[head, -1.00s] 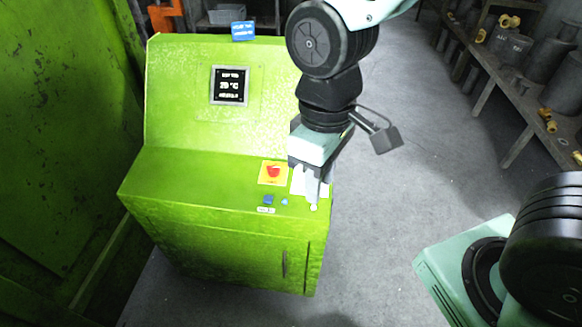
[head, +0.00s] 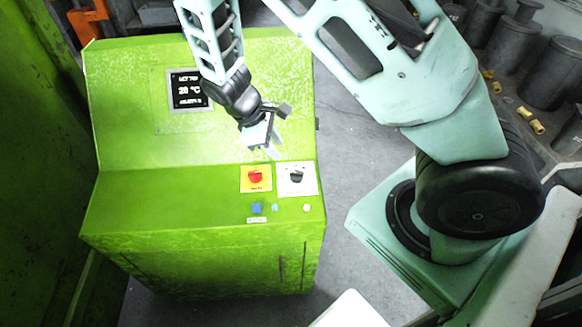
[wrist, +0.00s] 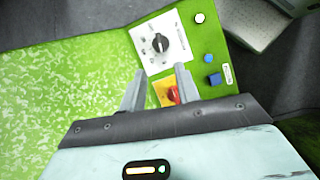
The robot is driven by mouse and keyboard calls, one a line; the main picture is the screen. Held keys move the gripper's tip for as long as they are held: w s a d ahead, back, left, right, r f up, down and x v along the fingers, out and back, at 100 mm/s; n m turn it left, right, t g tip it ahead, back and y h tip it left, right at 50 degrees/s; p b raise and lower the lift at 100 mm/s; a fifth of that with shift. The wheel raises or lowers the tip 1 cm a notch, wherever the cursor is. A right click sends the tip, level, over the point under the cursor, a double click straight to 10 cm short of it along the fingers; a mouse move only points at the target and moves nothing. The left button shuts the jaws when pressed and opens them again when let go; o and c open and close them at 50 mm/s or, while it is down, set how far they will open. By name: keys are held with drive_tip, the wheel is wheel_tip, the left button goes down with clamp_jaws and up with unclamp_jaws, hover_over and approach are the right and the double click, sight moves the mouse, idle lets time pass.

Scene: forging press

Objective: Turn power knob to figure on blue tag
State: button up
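The power knob (head: 296,177) is a black dial on a white square plate at the right of the green console's ledge. The wrist view shows the knob (wrist: 160,42) beyond my fingertips, with small markings around it that are too small to read. My gripper (head: 277,153) hangs above and slightly left of the knob, apart from it. In the wrist view my gripper (wrist: 160,70) has its two fingers spread with nothing between them. The blue tag does not show in the current views; my arm covers part of the console's top edge.
A red knob on a yellow plate (head: 256,178) sits just left of the white plate. Blue buttons (head: 257,208) and a white button (head: 306,208) lie in front. Grey floor lies right of the console.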

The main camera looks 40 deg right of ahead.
sight(295, 172)
drive_tip(key=p+x, duration=0.1)
drive_tip(key=x, duration=1)
drive_tip(key=shift+d+f, duration=0.1)
drive_tip(key=shift+f, duration=0.2)
clamp_jaws()
